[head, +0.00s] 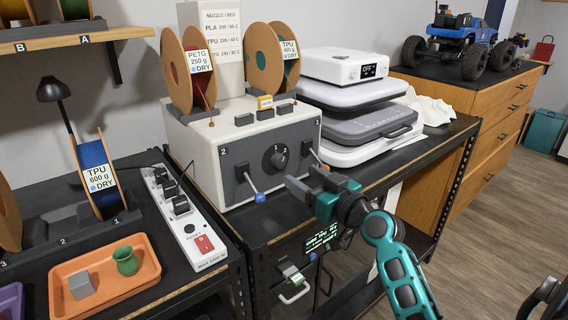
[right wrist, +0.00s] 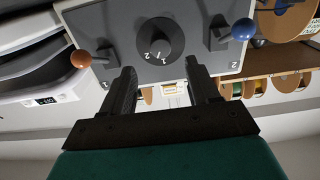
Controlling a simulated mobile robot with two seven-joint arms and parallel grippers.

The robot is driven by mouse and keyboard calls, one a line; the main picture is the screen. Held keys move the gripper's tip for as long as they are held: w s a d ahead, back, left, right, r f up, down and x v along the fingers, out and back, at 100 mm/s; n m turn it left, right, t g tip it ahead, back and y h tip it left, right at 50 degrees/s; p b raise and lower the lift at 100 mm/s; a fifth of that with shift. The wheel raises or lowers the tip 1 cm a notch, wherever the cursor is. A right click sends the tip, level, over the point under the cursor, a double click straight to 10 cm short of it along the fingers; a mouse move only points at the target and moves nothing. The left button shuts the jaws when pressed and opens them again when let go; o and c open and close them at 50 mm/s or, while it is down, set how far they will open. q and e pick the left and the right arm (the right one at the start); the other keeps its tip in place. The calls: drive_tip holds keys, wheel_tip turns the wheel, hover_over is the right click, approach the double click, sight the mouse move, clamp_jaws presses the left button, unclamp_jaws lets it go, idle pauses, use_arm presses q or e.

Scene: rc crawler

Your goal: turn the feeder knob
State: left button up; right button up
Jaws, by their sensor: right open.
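The feeder knob (head: 277,158) is a round dark knob on a grey panel on the front of the light feeder box (head: 205,150). It shows larger in the right wrist view (right wrist: 155,42), with the marks 1 and 2 by it; its exact setting is hard to read. My right gripper (head: 306,181) is in front of the box, low and right of the knob in the head view. In the right wrist view its open, empty fingers (right wrist: 160,78) point toward the panel, apart from the knob.
A blue-tipped lever (head: 259,197) and an orange-tipped lever (head: 325,167) flank the knob and stick out. Two spools (head: 180,75) stand on top. Stacked grey-white cases (head: 365,125) are to the right. A power strip (head: 175,205) and an orange tray (head: 140,280) are left.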

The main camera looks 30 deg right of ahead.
sight(282, 164)
drive_tip(key=w, duration=0.7)
drive_tip(key=shift+w+a+p, duration=0.15)
drive_tip(key=shift+a+p, duration=0.15)
drive_tip(key=shift+p, duration=0.05)
drive_tip(key=shift+f, duration=0.1)
drive_tip(key=c, duration=1)
